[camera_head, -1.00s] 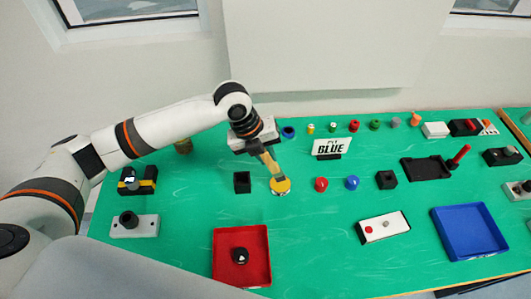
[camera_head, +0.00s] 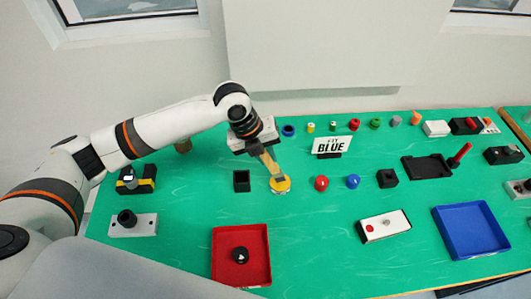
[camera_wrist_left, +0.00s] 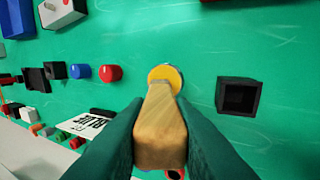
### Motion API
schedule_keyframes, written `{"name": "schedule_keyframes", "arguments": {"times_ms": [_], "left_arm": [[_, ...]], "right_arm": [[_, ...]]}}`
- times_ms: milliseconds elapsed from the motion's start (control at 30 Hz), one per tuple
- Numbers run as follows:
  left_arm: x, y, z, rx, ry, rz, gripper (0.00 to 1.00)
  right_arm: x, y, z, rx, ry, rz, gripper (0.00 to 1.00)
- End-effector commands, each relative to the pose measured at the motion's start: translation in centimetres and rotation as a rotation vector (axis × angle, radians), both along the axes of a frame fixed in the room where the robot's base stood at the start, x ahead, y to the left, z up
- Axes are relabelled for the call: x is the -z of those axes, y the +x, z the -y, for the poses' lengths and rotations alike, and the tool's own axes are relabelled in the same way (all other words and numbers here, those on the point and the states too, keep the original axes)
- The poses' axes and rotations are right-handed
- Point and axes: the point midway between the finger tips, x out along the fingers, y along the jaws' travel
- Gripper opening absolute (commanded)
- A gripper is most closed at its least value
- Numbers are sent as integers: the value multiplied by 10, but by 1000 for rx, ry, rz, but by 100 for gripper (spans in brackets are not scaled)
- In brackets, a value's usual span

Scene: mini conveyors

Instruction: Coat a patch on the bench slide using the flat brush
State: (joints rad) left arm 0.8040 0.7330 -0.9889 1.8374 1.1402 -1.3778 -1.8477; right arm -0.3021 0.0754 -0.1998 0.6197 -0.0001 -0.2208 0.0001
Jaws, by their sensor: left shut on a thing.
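My left gripper (camera_head: 262,150) is shut on a wooden handle (camera_wrist_left: 160,130), which I take to be the flat brush; it also shows in the head view (camera_head: 268,160). The handle slants down from the fingers towards a round yellow piece (camera_head: 281,184) with a pale rim, near the bench. The yellow piece also shows beyond the handle's far end in the wrist view (camera_wrist_left: 166,74). I cannot tell whether it touches the handle or the bench, and no bristles are visible. I cannot clearly pick out the slide or a coated patch. My right gripper is out of view.
A black square holder (camera_head: 242,181) stands left of the yellow piece; red (camera_head: 321,183) and blue (camera_head: 353,181) round pieces stand to its right. A BLUE sign (camera_head: 332,146) is behind. A red tray (camera_head: 264,231) and white block (camera_head: 401,219) are nearer, with clear green bench between.

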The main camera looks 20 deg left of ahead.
Motion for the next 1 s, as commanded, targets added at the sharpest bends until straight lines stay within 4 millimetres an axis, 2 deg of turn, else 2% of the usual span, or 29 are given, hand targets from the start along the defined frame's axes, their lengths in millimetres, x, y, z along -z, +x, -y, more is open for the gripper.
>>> {"name": "schedule_keyframes", "arguments": {"times_ms": [1000], "left_arm": [[8, 0, 0, 0, 0, -1, 0]], "right_arm": [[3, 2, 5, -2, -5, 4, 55]]}}
